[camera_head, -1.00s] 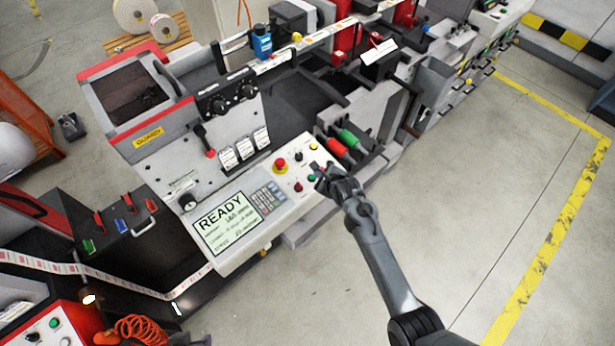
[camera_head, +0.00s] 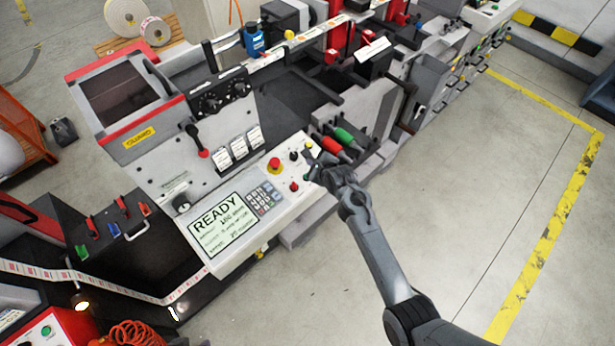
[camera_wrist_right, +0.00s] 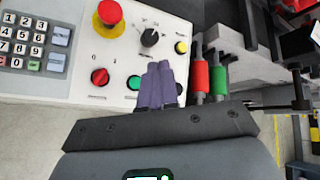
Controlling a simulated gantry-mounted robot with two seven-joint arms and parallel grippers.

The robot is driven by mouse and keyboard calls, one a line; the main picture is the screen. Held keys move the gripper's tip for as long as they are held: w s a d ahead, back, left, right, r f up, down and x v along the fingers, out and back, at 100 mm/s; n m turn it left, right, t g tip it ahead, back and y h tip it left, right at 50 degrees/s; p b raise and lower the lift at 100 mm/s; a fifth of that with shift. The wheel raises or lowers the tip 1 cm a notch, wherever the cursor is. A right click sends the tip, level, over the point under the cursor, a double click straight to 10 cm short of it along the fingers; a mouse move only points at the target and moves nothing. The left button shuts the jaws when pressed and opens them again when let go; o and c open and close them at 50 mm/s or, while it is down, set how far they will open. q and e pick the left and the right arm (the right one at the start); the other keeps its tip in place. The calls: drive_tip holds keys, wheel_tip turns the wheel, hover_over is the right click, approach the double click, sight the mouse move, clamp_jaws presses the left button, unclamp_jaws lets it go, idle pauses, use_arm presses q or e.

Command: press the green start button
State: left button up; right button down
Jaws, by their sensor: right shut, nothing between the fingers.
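The green start button (camera_wrist_right: 134,82) shows in the right wrist view on the white control panel, just left of my right gripper's fingers. In the head view the green button (camera_head: 307,177) is a small spot partly hidden by my gripper. My right gripper (camera_head: 313,160) is over the right end of the panel. In the right wrist view its fingers (camera_wrist_right: 158,82) are together and empty, with the tips near the button and below the black selector knob (camera_wrist_right: 150,37). I cannot tell whether they touch the panel. My left gripper is not in view.
A red emergency stop (camera_wrist_right: 109,13), a red knob (camera_wrist_right: 99,77) and a yellow button (camera_wrist_right: 181,47) share the panel. The keypad (camera_head: 265,197) and READY screen (camera_head: 225,225) lie left. Red (camera_wrist_right: 200,80) and green (camera_wrist_right: 219,80) handles stand close right of my fingers.

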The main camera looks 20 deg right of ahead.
drive_tip(key=f+b, duration=0.5)
drive_tip(key=b, duration=0.1)
drive_tip(key=shift+w+a+f, duration=0.1)
drive_tip(key=shift+w+f, duration=0.25)
drive_tip(key=shift+f, duration=0.05)
drive_tip(key=shift+w+a+f+b, duration=0.1)
drive_tip(key=shift+f+b, duration=0.2)
drive_tip(key=shift+f, duration=0.2)
drive_tip(key=shift+w+a+f+b, duration=0.1)
drive_tip(key=shift+f+b, duration=0.2)
drive_tip(key=shift+f, duration=0.35)
drive_tip(key=shift+w+f+b, duration=0.15)
drive_tip(key=shift+f+b, duration=0.35)
drive_tip(key=shift+f, duration=0.4)
idle(1.5)
drive_tip(key=shift+r, duration=0.1)
drive_tip(key=shift+r+p, duration=0.8)
drive_tip(key=shift+p, duration=0.4)
drive_tip(key=shift+r, duration=0.15)
drive_tip(key=r+p, duration=0.2)
drive_tip(key=s+r+p, duration=0.1)
drive_tip(key=r+p, duration=0.1)
drive_tip(key=p, duration=0.1)
drive_tip(key=shift+d+r+p, duration=0.2)
drive_tip(key=shift+r+p, duration=0.1)
idle(0.5)
